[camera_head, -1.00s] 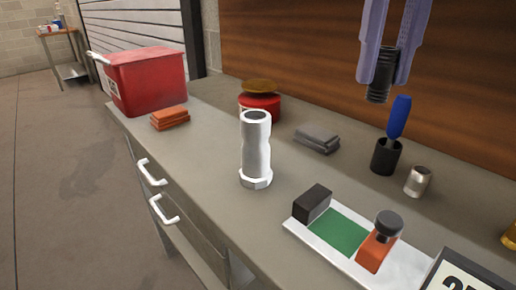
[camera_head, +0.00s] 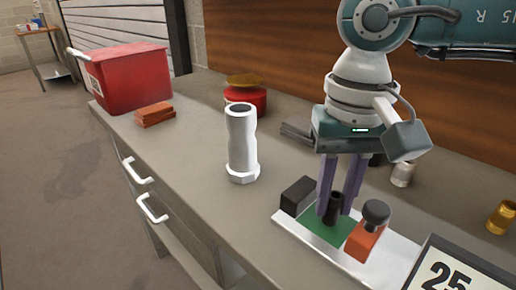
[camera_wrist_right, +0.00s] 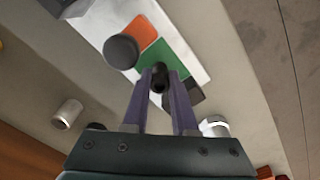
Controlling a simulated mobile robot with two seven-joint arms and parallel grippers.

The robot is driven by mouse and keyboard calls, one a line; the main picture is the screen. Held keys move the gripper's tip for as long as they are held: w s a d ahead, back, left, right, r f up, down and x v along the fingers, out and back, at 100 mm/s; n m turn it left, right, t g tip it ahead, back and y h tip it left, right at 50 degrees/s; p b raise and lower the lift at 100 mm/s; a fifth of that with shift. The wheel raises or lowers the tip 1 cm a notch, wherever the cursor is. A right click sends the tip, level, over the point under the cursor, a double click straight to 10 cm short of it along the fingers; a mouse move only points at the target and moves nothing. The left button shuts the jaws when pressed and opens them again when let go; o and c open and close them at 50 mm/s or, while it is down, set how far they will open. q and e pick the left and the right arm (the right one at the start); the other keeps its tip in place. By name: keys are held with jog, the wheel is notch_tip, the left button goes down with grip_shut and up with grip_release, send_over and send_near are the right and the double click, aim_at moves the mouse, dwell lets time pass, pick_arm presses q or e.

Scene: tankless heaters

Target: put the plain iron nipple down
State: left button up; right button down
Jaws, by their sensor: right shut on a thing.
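The plain iron nipple (camera_head: 333,208) is a short dark pipe piece, held upright between the two purple fingers of my right gripper (camera_head: 337,206). Its lower end is over the green pad (camera_head: 318,231) of the white plate (camera_head: 377,268), between a black block (camera_head: 298,196) and an orange block (camera_head: 367,242) with a dark knob. I cannot tell whether it touches the pad. In the right wrist view the nipple (camera_wrist_right: 159,78) shows end-on between the fingertips, with the green pad (camera_wrist_right: 153,58) behind it. My left gripper is not in view.
A white pipe fitting (camera_head: 241,145) stands left of the plate. A silver cylinder (camera_head: 402,174), a brass fitting (camera_head: 501,217) and a sign reading 25 (camera_head: 453,272) are to the right. A red bin (camera_head: 132,77) and orange pads (camera_head: 155,114) are at the left.

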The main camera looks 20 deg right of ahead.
aim_at(336, 195)
jog(key=shift+f, duration=0.1)
jog(key=shift+f, duration=0.15)
jog(key=c, duration=0.7)
grip_release()
notch_tip(336, 195, up, 12)
jog(key=shift+r, duration=0.2)
